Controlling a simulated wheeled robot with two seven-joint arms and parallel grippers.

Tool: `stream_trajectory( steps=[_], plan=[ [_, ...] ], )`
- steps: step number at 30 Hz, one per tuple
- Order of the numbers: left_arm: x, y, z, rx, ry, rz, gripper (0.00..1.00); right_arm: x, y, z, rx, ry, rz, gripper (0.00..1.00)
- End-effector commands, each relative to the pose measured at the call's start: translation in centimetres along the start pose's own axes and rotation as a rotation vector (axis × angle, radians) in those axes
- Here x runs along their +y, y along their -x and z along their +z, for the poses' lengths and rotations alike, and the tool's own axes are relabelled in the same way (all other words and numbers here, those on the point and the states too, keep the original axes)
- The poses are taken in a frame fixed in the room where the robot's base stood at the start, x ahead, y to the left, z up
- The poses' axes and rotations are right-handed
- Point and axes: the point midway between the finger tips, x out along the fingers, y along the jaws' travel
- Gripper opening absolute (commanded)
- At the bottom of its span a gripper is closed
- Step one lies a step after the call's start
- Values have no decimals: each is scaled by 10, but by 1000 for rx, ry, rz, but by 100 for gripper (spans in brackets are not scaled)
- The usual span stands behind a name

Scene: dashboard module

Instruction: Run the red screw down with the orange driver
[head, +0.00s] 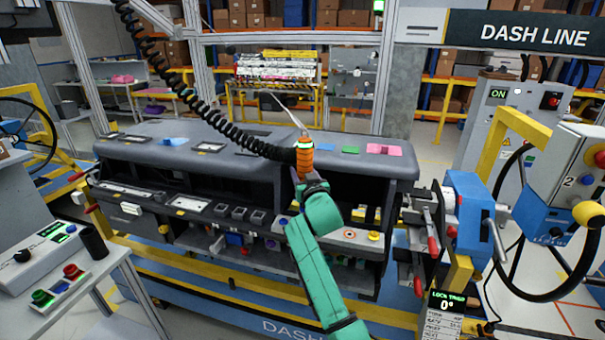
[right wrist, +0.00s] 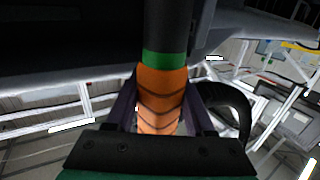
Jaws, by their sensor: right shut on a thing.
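The orange driver (head: 304,160) is upright in front of the dashboard module (head: 245,143), its body showing above my right gripper (head: 308,181). In the right wrist view, the driver (right wrist: 160,100) has an orange ribbed grip, a green band and a dark barrel. My right gripper (right wrist: 158,115) is shut around the orange grip, one finger on each side. The driver's tip is not clear in either view. I cannot make out the red screw with certainty; a small ring with a reddish centre (head: 349,234) sits on the module's lower right ledge. My left gripper is not in view.
A black coiled hose (head: 205,110) hangs from above and runs to the driver. A blue clamp unit with red handles (head: 468,210) stands at the module's right end. A control box with buttons (head: 50,275) is at the left. Yellow rails run along the base.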

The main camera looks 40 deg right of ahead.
Motion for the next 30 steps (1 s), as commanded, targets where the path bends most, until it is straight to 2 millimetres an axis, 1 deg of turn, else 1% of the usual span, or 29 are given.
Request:
stream_trajectory(
  steps=[30],
  plan=[
    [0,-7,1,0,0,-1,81,1,0,10,1,-2,1,0]
  ],
)
